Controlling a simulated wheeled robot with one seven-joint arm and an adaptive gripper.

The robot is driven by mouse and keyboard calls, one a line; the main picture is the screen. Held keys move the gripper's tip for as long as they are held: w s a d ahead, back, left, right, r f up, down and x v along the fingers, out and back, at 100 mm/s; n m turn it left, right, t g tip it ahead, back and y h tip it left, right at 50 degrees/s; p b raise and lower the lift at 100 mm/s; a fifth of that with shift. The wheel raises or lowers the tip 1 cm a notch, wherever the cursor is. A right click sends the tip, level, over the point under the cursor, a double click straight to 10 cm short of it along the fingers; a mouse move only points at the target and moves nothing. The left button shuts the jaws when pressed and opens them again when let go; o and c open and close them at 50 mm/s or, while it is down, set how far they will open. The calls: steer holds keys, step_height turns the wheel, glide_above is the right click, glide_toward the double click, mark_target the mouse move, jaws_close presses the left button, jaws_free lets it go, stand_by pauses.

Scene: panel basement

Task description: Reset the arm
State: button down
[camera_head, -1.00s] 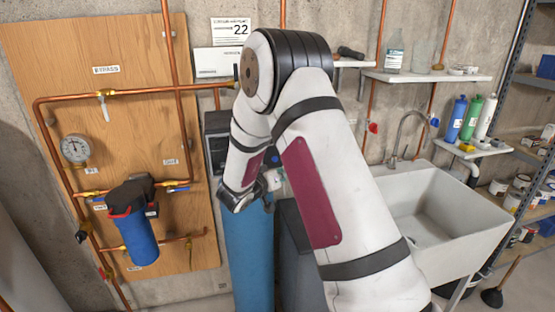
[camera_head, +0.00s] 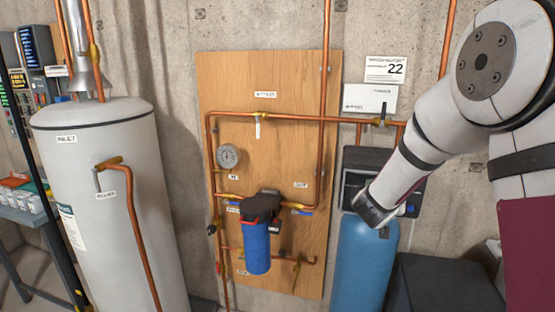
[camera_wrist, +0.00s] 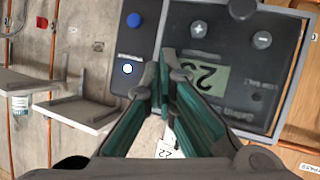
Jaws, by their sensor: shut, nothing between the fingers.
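My arm comes in from the right side of the head view, bent, with its lower part slanting down to the left. My gripper shows in the wrist view (camera_wrist: 164,75), its two teal-sided fingers together with nothing between them. In the head view its end is small and dark, in front of the grey control head (camera_head: 352,180) of the blue water softener tank (camera_head: 364,262). In the wrist view the control panel (camera_wrist: 235,105) lies beyond the fingers, with a display and plus and minus buttons. I cannot tell whether the fingers touch it.
A wooden board (camera_head: 285,75) carries copper pipes, a round gauge (camera_head: 228,157) and a blue filter housing (camera_head: 256,248). A white water heater (camera_head: 105,215) stands left, by a workbench (camera_head: 25,216). A dark box (camera_head: 445,285) stands right of the tank.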

steer(key=s+a+r+n+y+b, duration=0.1)
steer(key=s+a+r+n+y, duration=0.3)
steer(key=s+a+r+y, duration=0.65)
steer(key=s+a+f+g+h, duration=0.1)
steer(key=s+g, duration=0.1)
steer(key=s, duration=1.1)
steer(key=s+a+f+n+g+h+b, duration=0.1)
steer(key=s+a+g, duration=0.1)
steer(key=s, duration=1.1)
steer(key=shift+s+a+f+g, duration=0.25)
steer(key=shift+f+g, duration=0.1)
steer(key=shift+g, duration=0.25)
steer(key=shift+h, duration=0.25)
